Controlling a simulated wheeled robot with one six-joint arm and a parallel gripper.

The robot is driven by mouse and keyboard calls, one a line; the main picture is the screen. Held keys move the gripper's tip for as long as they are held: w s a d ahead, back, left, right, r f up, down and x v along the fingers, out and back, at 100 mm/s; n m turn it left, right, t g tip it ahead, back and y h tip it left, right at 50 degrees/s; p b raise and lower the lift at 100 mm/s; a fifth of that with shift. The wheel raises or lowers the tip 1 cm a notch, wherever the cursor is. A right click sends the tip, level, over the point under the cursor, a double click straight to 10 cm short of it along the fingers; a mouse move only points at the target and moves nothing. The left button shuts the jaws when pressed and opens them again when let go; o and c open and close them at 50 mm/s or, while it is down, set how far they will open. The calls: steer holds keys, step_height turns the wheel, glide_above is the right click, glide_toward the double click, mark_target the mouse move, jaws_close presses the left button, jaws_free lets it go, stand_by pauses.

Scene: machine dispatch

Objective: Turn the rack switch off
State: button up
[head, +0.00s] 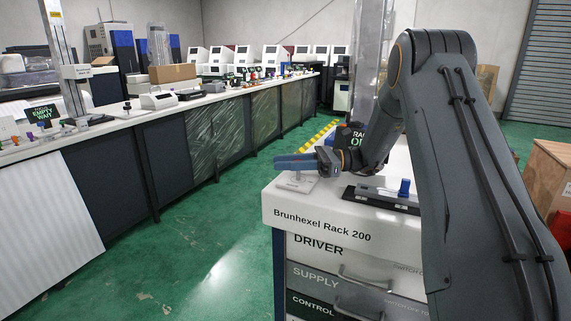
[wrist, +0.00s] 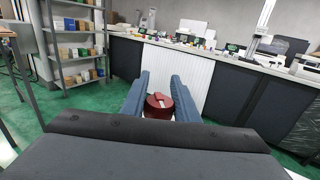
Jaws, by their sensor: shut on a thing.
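The rack (head: 340,231), labelled "Brunhexel Rack 200", stands in front of me with a white top. My gripper (head: 297,161) is above the top's left corner, its blue fingers pointing left. In the wrist view my gripper (wrist: 159,97) is shut on a dark red round knob (wrist: 159,106) with a pale mark on top. In the head view the fingers hide most of the knob. A pale base plate (head: 296,184) sits on the rack top below the fingers.
A black strip (head: 385,199) with a blue knob (head: 404,187) lies on the rack top, right of my gripper. A long bench (head: 140,114) with machines and small parts runs along the left. Green floor (head: 190,235) is clear between. A shelf (wrist: 75,50) shows in the wrist view.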

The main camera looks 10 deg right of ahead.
steer(key=shift+s+n+g, duration=0.2)
steer(key=shift+n+g, duration=0.6)
steer(key=shift+g, duration=0.3)
steer(key=shift+s, duration=0.1)
steer(key=o, duration=1.1)
steer(key=shift+c, duration=0.2)
step_height(320, 180, up, 10)
